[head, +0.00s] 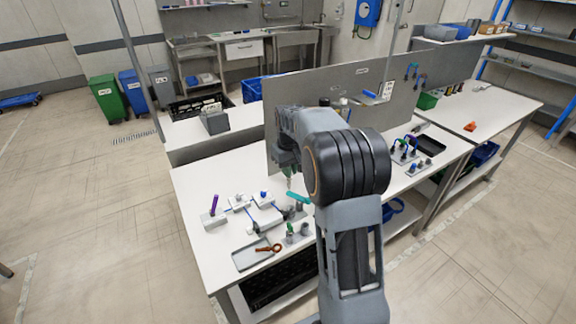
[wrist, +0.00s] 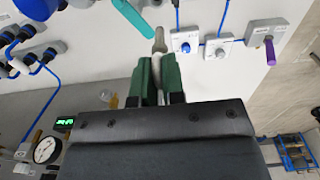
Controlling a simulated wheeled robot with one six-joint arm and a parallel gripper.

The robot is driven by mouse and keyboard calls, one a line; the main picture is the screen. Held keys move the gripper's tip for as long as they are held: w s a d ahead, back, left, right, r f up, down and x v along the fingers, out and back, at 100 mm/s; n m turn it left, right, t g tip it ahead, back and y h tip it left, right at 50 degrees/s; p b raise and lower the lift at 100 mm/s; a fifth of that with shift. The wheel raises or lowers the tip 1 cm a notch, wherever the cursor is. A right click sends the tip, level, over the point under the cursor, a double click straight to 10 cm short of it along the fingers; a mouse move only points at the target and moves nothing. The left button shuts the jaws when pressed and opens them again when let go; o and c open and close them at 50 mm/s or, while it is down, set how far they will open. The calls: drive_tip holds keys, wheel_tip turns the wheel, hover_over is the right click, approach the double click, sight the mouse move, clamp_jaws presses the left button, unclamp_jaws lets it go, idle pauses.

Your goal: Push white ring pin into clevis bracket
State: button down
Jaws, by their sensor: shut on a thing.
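My gripper (wrist: 158,75) has green fingers, shut on a slim whitish pin (wrist: 159,42) that sticks out past the fingertips. Its ring is hidden between the fingers. In the head view my gripper (head: 287,172) is above the workbench, with the pin pointing down. A teal-handled part (head: 298,197) is just below and to the right of it; the teal handle also shows in the wrist view (wrist: 132,18). Small grey fittings are by that handle, partly behind my arm. I cannot tell which one is the clevis bracket. The pin looks apart from them.
White blocks with blue and purple knobs (head: 214,217) stand on the left of the bench (head: 190,184). A grey tray (head: 257,253) with an orange-brown tool is at the front. A grey upright panel (head: 262,130) stands behind. A gauge (wrist: 44,150) shows in the wrist view.

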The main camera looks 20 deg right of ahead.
drive_tip(key=shift+s+d+f+b, duration=0.1)
drive_tip(key=shift+d+f+b, duration=0.1)
drive_tip(key=shift+f+b, duration=0.4)
drive_tip(key=shift+d+f+b, duration=0.15)
drive_tip(key=shift+f+b, duration=0.25)
drive_tip(key=shift+f, duration=0.3)
wheel_tip(320, 180, down, 5)
drive_tip(key=b, duration=0.4)
drive_tip(key=shift+f+b, duration=0.35)
drive_tip(key=shift+f, duration=0.35)
drive_tip(key=shift+f+b, duration=1.1)
drive_tip(key=shift+f, duration=1.4)
idle(2.6)
